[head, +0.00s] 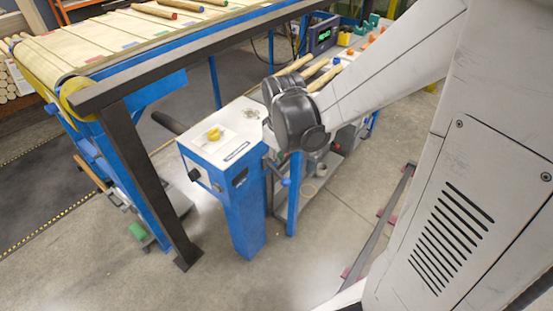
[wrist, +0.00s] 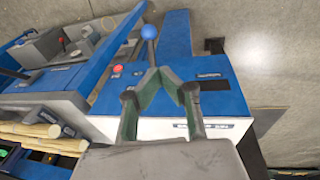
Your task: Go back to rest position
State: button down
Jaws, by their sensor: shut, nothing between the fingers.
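My gripper (wrist: 160,74) shows in the wrist view with its two green-padded fingers brought together and nothing between them. It is over a blue and white machine stand, and a lever with a blue ball knob (wrist: 149,32) appears just beyond the fingertips. I cannot tell the gap between the fingers and the lever. In the head view my arm reaches in from the right, and its dark joint hides the gripper.
A conveyor (head: 75,50) carrying wooden pieces runs at upper left, with a dark frame post (head: 148,180). Wooden sticks (head: 327,77) lie behind my arm. The front floor (head: 240,285) is clear.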

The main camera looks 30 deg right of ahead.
jog(key=s+a+r+m+t+p, duration=0.1)
jog(key=s+a+r+m+t, duration=0.1)
jog(key=s+a+r, duration=0.2)
jog(key=s+a+r+m+t+p, duration=0.2)
jog(key=s+a+r+m, duration=0.1)
jog(key=s+r, duration=0.6)
jog(key=shift+s+a+r+t+y, duration=0.3)
jog(key=shift+s+a+r+y, duration=0.1)
jog(key=shift+r, duration=1.5)
dwell(0.6)
